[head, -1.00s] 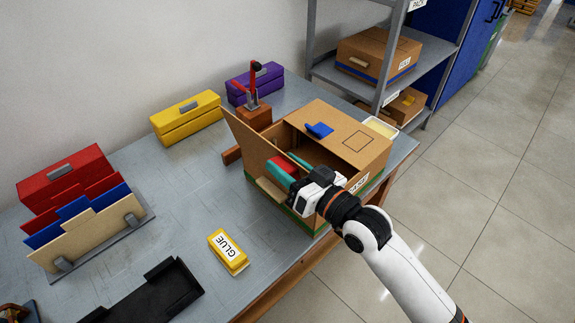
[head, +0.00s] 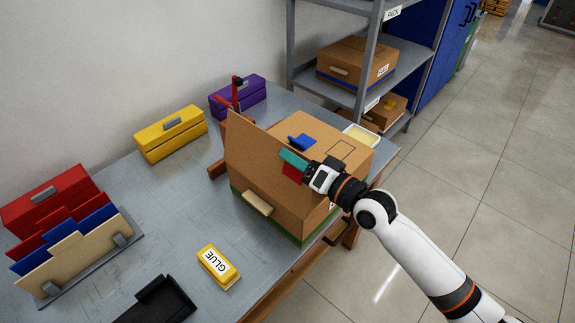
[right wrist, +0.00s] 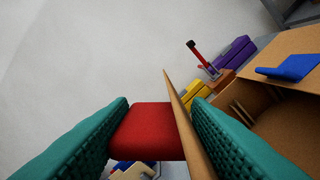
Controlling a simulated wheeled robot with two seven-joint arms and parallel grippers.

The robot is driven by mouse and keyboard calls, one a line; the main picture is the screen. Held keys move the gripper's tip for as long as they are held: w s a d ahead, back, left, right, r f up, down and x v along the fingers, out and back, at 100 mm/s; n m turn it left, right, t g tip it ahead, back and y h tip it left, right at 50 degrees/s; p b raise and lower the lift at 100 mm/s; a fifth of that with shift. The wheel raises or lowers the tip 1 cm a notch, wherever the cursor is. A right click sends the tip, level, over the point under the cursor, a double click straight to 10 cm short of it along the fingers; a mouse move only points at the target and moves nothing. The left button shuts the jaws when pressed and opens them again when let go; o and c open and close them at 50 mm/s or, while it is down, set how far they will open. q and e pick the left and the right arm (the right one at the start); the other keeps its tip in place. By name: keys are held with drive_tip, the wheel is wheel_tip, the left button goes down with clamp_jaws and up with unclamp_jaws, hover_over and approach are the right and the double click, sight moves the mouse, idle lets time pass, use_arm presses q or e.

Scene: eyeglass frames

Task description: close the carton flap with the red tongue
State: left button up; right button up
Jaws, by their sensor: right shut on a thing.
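The brown carton (head: 345,190) stands on the grey table, its right top flap with a blue tab (head: 301,142) lying flat. The other flap (head: 260,150) stands up along the near-left side and hides the opening in the head view. In the right wrist view this flap (right wrist: 180,115) is seen edge-on, with the carton's open inside (right wrist: 245,110) to its right. The red tongue (right wrist: 147,122) sits at the flap between the teal fingers; it also shows in the head view (head: 293,173). My right gripper (head: 294,160) is shut on the flap at the tongue. My left gripper is out of view.
A yellow GLUE box (head: 218,266) and a black tray (head: 160,303) lie left of the carton. Yellow (head: 170,134) and purple (head: 237,96) boxes stand behind by the wall. A shelf rack (head: 372,60) stands behind right.

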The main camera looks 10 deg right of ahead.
drive_tip(key=shift+w+d+f+m, duration=0.3)
drive_tip(key=shift+w+d+m, duration=0.25)
drive_tip(key=shift+d+m, duration=0.2)
drive_tip(key=o, duration=1.3)
drive_tip(key=shift+s+d+f+b, duration=0.1)
drive_tip(key=shift+s+d+b, duration=0.25)
drive_tip(key=shift+s+b, duration=0.1)
drive_tip(key=shift+b+v, duration=1.3)
drive_tip(key=shift+v, duration=4.1)
